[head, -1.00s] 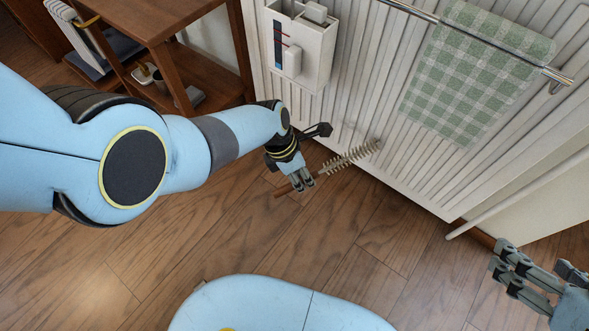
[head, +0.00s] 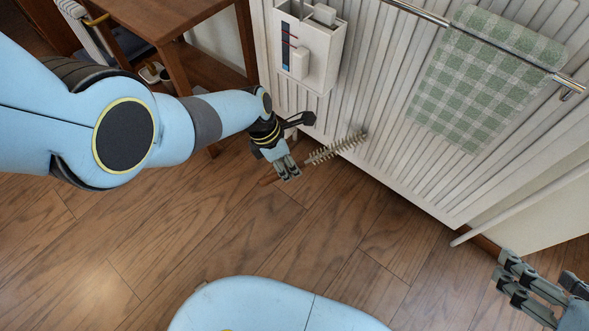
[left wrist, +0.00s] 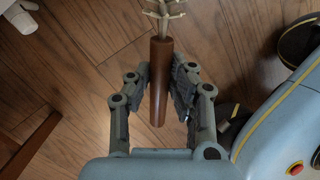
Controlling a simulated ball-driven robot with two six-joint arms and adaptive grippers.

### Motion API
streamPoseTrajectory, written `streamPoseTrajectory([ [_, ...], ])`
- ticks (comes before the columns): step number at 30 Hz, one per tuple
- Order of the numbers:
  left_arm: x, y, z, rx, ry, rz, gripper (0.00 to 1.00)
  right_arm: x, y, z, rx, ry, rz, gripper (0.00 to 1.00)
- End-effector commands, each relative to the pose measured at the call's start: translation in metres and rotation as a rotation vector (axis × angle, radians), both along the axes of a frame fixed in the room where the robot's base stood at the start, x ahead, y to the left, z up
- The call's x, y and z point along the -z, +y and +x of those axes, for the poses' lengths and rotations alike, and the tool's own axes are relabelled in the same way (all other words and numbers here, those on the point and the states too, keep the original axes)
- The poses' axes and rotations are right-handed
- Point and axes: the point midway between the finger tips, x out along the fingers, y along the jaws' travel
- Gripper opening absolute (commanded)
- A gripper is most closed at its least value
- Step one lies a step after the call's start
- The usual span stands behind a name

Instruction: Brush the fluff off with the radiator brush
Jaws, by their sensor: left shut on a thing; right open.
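The radiator brush (head: 337,147) has pale bristles and a brown wooden handle. My left gripper (head: 288,171) is shut on its handle; in the left wrist view the handle (left wrist: 160,75) stands between the two fingers. In the head view the bristles point up and right, with the tip over the lower part of the white ribbed radiator (head: 400,175). I cannot tell whether the bristles touch the radiator. I cannot make out any fluff. My right gripper (head: 525,285) is open and empty at the lower right.
A green checked towel (head: 485,85) hangs on a metal rail (head: 440,20) across the radiator. A white holder box (head: 308,50) is fixed to the radiator's left part. A wooden shelf table (head: 165,25) stands at the upper left. The wooden floor (head: 330,235) is clear in front.

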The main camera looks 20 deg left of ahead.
Motion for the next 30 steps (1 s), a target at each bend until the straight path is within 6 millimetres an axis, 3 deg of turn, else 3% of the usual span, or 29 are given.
streamPoseTrajectory([
  [22, 0.001, 0.053, 0.021, -0.002, -0.002, 0.002, 0.0, 0.014, 0.0, -0.003, 0.0, 0.013, 0.0, 0.68],
  [30, -0.001, 0.059, 0.025, -0.002, -0.003, 0.0, 0.0, 0.015, 0.0, -0.003, 0.0, 0.014, 0.0, 0.68],
])
